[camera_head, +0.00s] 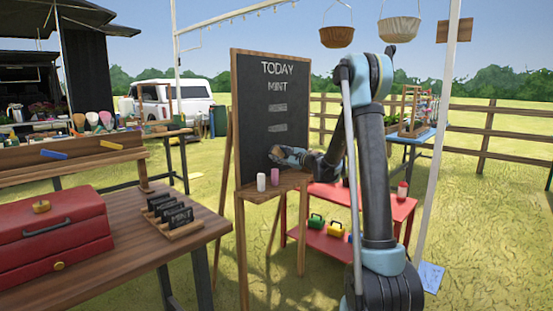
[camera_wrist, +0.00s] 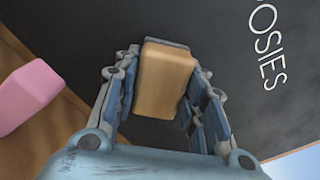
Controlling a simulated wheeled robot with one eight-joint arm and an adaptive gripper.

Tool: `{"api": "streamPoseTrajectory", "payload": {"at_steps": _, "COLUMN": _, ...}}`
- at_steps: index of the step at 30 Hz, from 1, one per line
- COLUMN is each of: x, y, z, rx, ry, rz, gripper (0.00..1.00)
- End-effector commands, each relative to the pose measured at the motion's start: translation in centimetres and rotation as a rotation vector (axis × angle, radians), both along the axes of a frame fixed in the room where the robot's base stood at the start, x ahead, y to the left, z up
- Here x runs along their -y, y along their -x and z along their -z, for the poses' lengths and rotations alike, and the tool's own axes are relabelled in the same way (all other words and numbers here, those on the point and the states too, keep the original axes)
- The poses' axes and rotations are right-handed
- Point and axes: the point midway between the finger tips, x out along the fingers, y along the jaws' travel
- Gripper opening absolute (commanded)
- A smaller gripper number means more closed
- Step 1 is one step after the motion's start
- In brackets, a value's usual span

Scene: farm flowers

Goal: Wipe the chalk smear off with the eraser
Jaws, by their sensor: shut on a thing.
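The chalkboard (camera_head: 250,130) stands upright in a wooden frame, with TODAY and MINT written in white. Below MINT are two greyish blurred marks, an upper chalk smear (camera_head: 278,107) and a lower one (camera_head: 278,128); I cannot tell whether they are smudged words. My gripper (camera_head: 278,155) is low in front of the board, below both marks. In the wrist view it is shut on the eraser (camera_wrist: 165,82), a light wooden block with a dark far edge towards the black board. White lettering POSIES (camera_wrist: 268,48) shows there beside it. I cannot tell whether the eraser touches the board.
A white stick (camera_head: 261,182) and a pink stick (camera_head: 275,175) stand on the wooden ledge (camera_head: 288,184) below the board; the pink one is close left of my gripper in the wrist view (camera_wrist: 30,95). A red table (camera_head: 370,203) stands right behind. A red toolbox (camera_head: 50,235) is front left.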

Motion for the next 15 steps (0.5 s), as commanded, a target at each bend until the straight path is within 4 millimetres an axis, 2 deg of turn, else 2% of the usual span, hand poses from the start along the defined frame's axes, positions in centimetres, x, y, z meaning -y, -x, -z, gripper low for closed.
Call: {"api": "streamPoseTrajectory", "payload": {"at_steps": 15, "x": 1.6, "y": -1.9, "z": 0.0, "rx": 0.0, "ry": 0.0, "rz": 0.001, "gripper": 0.15}}
